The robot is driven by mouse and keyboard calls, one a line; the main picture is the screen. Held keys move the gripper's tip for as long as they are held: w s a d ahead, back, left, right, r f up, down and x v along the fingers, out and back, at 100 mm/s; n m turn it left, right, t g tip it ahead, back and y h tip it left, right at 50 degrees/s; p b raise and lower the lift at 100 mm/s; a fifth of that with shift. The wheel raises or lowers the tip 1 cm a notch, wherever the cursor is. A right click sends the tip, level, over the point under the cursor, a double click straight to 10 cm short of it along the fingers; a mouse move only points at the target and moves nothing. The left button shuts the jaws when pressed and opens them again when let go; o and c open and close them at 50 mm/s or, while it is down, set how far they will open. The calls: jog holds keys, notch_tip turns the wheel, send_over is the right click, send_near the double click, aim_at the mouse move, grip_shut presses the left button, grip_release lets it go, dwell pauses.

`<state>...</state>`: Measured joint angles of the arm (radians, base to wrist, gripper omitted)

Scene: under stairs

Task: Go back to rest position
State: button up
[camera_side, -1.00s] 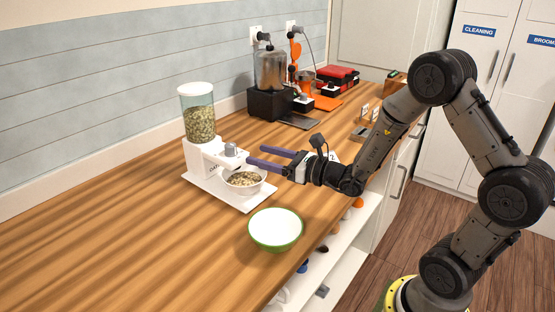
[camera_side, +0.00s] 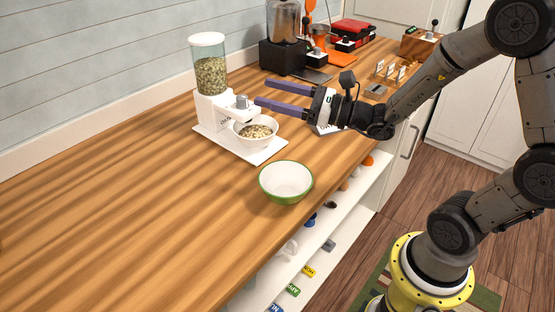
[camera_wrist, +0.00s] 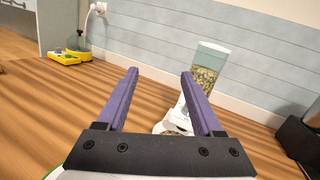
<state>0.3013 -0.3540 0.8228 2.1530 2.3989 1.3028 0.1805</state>
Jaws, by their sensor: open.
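My gripper (camera_side: 262,93) is open and empty, with two long purple fingers held above the counter. In the side view its fingertips point left toward a white dispenser (camera_side: 211,85) with a clear hopper of grainy food. A white bowl (camera_side: 256,133) with some of the food in it stands on the dispenser's white base, under the spout. In the wrist view both fingers (camera_wrist: 160,85) show spread apart, with the dispenser (camera_wrist: 205,72) beyond the right finger. The bowl there is mostly hidden behind the gripper.
A green-rimmed white bowl (camera_side: 286,182), empty, stands near the counter's front edge. A black-based blender (camera_side: 283,50), an orange machine (camera_side: 316,40) and red boxes (camera_side: 352,30) stand at the back. The counter's left part (camera_side: 110,220) is clear.

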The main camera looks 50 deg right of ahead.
jog(key=s+a+r+n+g+y, duration=0.5)
jog(key=s+a+n+g+y, duration=0.2)
jog(key=s+a+n, duration=0.35)
jog(key=s+a+f+n+g+h, duration=0.2)
jog(key=s+a+f+n+g, duration=0.1)
jog(key=s+a+n+g, duration=0.4)
jog(key=s+d+f+n+h, duration=0.5)
jog(key=s+d+n+h, duration=0.1)
jog(key=s+d+n, duration=0.15)
jog(key=d+f+n+t+h, duration=0.1)
jog(key=d+n+h, duration=0.3)
jog(key=d, duration=0.8)
jog(key=w+h, duration=0.1)
jog(key=h, duration=0.1)
jog(key=shift+d+f+t+h, duration=0.15)
jog(key=shift+d+t+h, duration=0.1)
jog(key=shift+t+h, duration=0.15)
